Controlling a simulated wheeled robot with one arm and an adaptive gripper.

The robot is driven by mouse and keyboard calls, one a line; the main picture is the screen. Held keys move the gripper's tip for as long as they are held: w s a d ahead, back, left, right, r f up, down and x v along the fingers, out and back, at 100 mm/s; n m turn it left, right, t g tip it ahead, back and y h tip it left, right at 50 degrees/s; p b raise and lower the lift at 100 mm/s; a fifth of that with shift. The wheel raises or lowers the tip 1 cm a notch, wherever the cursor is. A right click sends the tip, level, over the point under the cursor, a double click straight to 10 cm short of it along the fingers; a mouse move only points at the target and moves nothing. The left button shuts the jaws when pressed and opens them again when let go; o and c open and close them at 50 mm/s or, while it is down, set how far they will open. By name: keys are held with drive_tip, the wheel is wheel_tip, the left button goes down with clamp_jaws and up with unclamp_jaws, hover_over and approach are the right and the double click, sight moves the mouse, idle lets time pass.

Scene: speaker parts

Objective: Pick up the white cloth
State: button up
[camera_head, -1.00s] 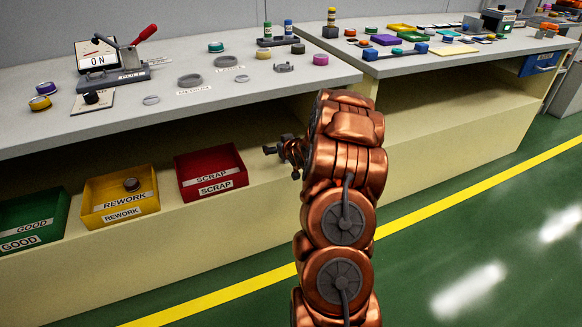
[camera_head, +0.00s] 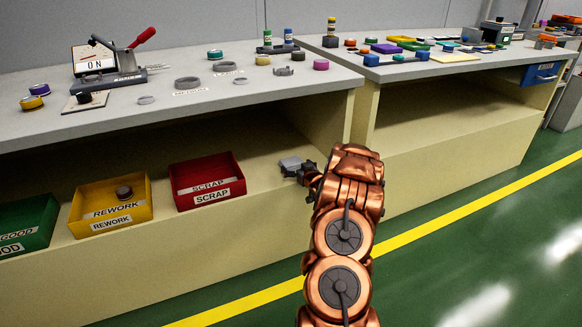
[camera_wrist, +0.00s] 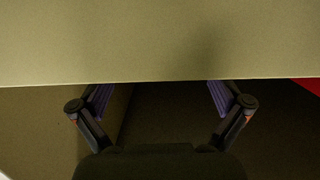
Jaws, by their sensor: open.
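I cannot make out a white cloth for certain in either view. In the head view my gripper (camera_head: 292,166) is at the front of the low shelf under the near bench, just right of the red SCRAP bin (camera_head: 238,174). A pale grey patch shows at its end, and I cannot tell whether it is part of the gripper. In the wrist view my gripper (camera_wrist: 160,97) has its two fingers wide apart with nothing between them. A beige panel (camera_wrist: 150,40) fills the top of that view, with dark space below it.
A yellow REWORK bin (camera_head: 146,212) holding a dark round part and a green GOOD bin (camera_head: 40,238) stand left of the red bin. The near bench top (camera_head: 130,118) carries small parts and a lever device (camera_head: 118,62). Green floor (camera_head: 440,240) is clear at right.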

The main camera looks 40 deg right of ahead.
sight(292, 162)
drive_tip(key=shift+b+x, duration=0.95)
drive_tip(key=shift+x, duration=1.35)
drive_tip(key=c, duration=0.9)
drive_tip(key=shift+r, duration=0.15)
wheel_tip(292, 162, up, 4)
drive_tip(key=shift+r+p, duration=0.1)
drive_tip(key=shift+p, duration=1.15)
drive_tip(key=s+a+p, duration=0.3)
drive_tip(key=s+a, duration=0.6)
drive_tip(key=s, duration=0.3)
drive_tip(key=shift+s+a+r+p, duration=0.3)
drive_tip(key=shift+s+a, duration=0.05)
drive_tip(key=shift+s, duration=0.05)
